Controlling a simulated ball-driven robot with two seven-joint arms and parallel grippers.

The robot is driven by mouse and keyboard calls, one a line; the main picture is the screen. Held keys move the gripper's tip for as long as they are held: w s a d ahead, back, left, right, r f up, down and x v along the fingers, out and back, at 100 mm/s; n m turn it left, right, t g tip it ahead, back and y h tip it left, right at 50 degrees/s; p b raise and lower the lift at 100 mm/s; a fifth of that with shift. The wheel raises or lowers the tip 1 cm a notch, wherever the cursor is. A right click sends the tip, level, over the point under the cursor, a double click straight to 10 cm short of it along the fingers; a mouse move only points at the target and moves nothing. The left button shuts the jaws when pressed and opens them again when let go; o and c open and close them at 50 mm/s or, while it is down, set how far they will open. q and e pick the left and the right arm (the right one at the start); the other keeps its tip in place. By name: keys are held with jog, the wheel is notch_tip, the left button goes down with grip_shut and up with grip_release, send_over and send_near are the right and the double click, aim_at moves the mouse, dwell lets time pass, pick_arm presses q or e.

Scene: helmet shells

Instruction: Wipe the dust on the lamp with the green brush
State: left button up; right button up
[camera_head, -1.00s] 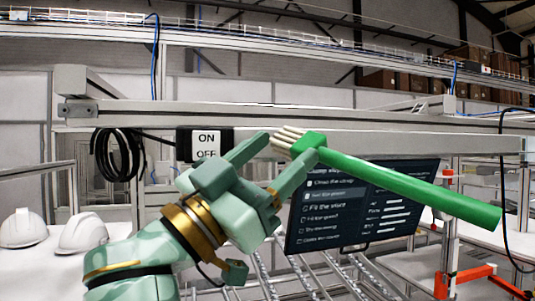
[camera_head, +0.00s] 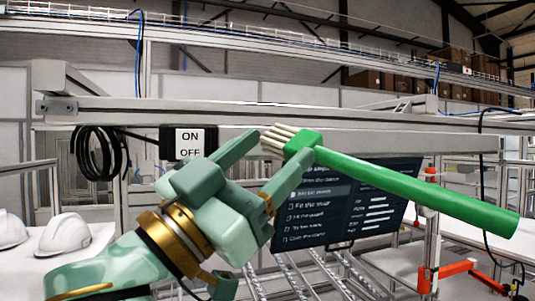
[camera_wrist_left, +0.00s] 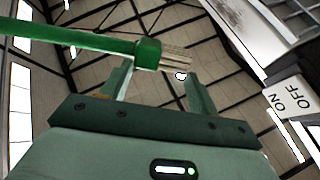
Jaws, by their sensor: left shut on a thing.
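The green brush (camera_head: 415,190) has a long round handle, a green head and pale bristles. My left gripper (camera_head: 279,146) is shut on the brush near its head. The bristles point up and left, and the handle slopes down to the right. In the left wrist view the brush (camera_wrist_left: 90,42) lies across the fingertips of my left gripper (camera_wrist_left: 157,72). A long grey horizontal bar (camera_head: 350,119) runs behind the brush and may be the lamp. I cannot make out dust on it, nor whether the bristles touch it. My right gripper is not in view.
A black and white ON/OFF box (camera_head: 190,143) is left of the brush, with a coiled black cable (camera_head: 100,153). A dark screen (camera_head: 335,207) stands behind the handle. White helmet shells (camera_head: 64,233) rest on a white surface at left. Metal rollers (camera_head: 300,275) lie below.

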pick_arm(q)
jog(key=shift+w, duration=0.1)
jog(key=w+a, duration=0.2)
jog(key=w, duration=0.5)
jog(key=shift+w+a, duration=0.25)
jog(key=shift+a, duration=0.1)
jog(key=shift+w+a, duration=0.1)
jog(key=shift+w, duration=0.3)
dwell(0.5)
jog(key=shift+w+d, duration=1.8)
jog(key=shift+d, duration=3.55)
jog(key=s+a, duration=0.3)
jog(key=a, duration=0.7)
jog(key=shift+s+a, duration=0.3)
jog(key=shift+a, duration=0.1)
